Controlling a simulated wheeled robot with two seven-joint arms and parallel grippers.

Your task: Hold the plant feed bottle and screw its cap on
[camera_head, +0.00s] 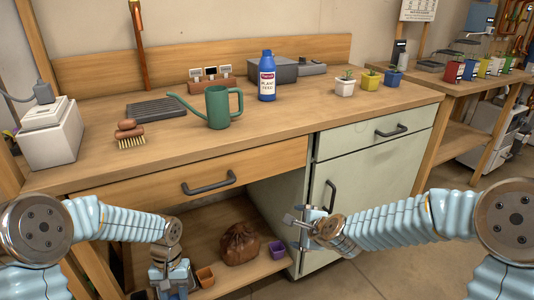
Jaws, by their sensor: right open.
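The plant feed bottle (267,78) is blue with a pale label and stands upright on the wooden worktop, towards the back. Its top end is small in the view; I cannot make out a separate cap. My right gripper (291,219) is open and empty, low in front of the cabinet's front and well below and apart from the bottle. My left gripper (172,285) hangs low at the bottom left, in front of the lower shelf, far from the bottle; its fingers are not clear.
A green watering can (217,107) stands left of the bottle. A brush (130,134) and a dark ribbed tray (156,109) lie further left. A grey box (275,69) sits behind the bottle, and small potted plants (370,80) to its right. The front worktop is clear.

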